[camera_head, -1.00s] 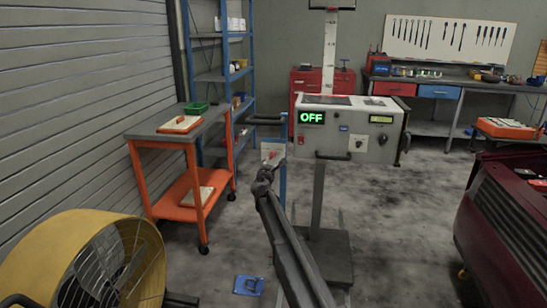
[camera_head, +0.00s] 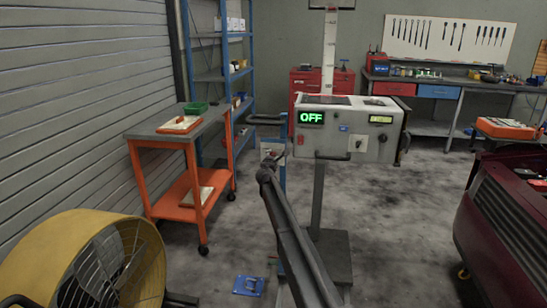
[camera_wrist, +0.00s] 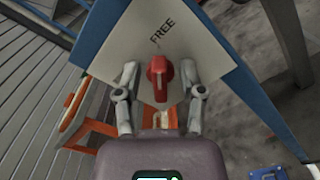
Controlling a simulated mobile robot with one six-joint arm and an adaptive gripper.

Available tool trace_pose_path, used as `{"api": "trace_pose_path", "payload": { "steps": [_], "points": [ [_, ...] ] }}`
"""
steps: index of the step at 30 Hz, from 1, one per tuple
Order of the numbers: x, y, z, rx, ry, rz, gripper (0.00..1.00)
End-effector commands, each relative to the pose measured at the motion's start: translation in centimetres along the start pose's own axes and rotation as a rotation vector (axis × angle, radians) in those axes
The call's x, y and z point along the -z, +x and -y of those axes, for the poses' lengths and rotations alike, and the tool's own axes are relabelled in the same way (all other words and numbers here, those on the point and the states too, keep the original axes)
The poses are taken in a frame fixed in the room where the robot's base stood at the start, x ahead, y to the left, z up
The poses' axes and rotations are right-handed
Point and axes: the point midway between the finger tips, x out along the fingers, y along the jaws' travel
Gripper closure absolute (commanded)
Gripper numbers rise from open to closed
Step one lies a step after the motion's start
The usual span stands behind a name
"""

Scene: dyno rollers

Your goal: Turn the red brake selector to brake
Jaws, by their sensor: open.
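The red brake selector (camera_wrist: 160,82) is a small red knob on a pale plate (camera_wrist: 205,47) in the wrist view. The word FREE is printed on the plate above it, and the knob's narrow ridge runs roughly up and down in the picture. My gripper (camera_wrist: 159,69) is open, with one finger on each side of the knob and a gap visible on both sides. In the head view my gripper end (camera_head: 266,172) is in front of the plate, left of the grey console's post. The selector is hidden or too small to make out there.
The grey console (camera_head: 345,133) with a green OFF display stands just right of my arm. An orange trolley (camera_head: 190,190) is to the left, a yellow fan (camera_head: 50,255) at front left. A dark red car (camera_head: 500,220) stands at right. A blue floor plate (camera_head: 249,285) lies below.

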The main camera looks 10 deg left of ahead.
Motion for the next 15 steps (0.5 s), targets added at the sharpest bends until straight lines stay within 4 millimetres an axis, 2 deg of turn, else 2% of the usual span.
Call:
{"api": "trace_pose_path", "payload": {
  "steps": [1,6,15],
  "points": [
    [0.00,-0.01,0.00,0.000,0.000,0.000,0.49],
    [0.01,-0.02,-0.01,0.000,0.000,0.000,0.99],
    [0.02,-0.01,-0.03,0.000,-0.011,0.000,1.00]
  ]
}}
